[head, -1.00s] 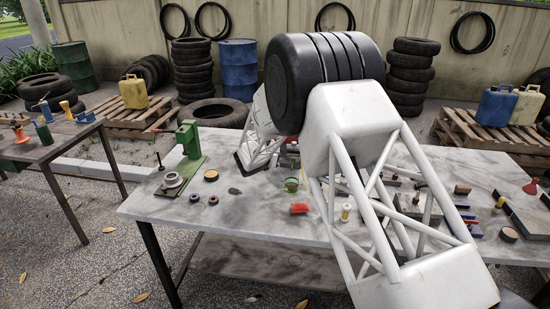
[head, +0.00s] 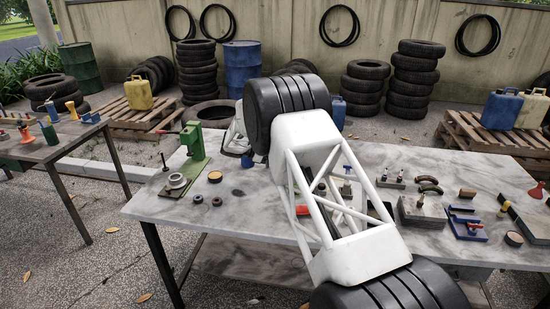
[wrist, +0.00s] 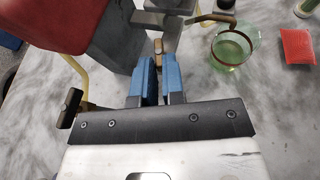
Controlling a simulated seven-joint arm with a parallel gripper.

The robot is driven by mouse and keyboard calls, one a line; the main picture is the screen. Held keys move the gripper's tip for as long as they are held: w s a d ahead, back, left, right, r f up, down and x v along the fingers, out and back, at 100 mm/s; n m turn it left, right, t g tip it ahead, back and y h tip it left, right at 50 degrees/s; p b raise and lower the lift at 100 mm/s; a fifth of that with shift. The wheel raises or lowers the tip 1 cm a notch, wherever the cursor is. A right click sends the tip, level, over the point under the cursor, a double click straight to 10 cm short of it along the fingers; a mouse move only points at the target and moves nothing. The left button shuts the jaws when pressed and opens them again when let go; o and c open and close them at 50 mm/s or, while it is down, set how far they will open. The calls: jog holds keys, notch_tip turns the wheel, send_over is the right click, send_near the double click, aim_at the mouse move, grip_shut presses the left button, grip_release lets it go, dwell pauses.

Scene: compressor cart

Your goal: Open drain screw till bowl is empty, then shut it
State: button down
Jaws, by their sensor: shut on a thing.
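In the wrist view the blue fingertips of my gripper (wrist: 158,72) are close together. A small brass-coloured piece (wrist: 158,46), which looks like the drain screw, shows at their tips beneath a grey fitting (wrist: 172,12). My gripper is shut on it, though the contact is partly hidden. A brass-coloured spout (wrist: 213,17) reaches right from the fitting toward a clear green-tinted glass cup (wrist: 232,48), which stands on the table. Liquid flow is not discernible. The bowl and its level cannot be made out. In the head view my arm hides the gripper and screw.
A large red and dark grey body (wrist: 88,30) is close at the left in the wrist view. A red packet (wrist: 297,50) lies right of the cup. In the head view a green press (head: 194,148) stands at left on the marble-patterned table (head: 165,208).

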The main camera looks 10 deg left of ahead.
jog(key=shift+w+m+g+h, duration=0.2)
jog(key=shift+w+m+g, duration=0.1)
jog(key=shift+m+g, duration=0.85)
jog(key=shift+w+m+g+h, duration=0.25)
jog(key=shift+m+g, duration=0.7)
jog(key=shift+g, duration=0.3)
jog(key=c, duration=1.2)
grip_release()
jog(key=shift+a, duration=0.2)
jog(key=shift+v, duration=3.8)
jog(key=shift+w, duration=0.1)
jog(key=shift+d+r, duration=0.1)
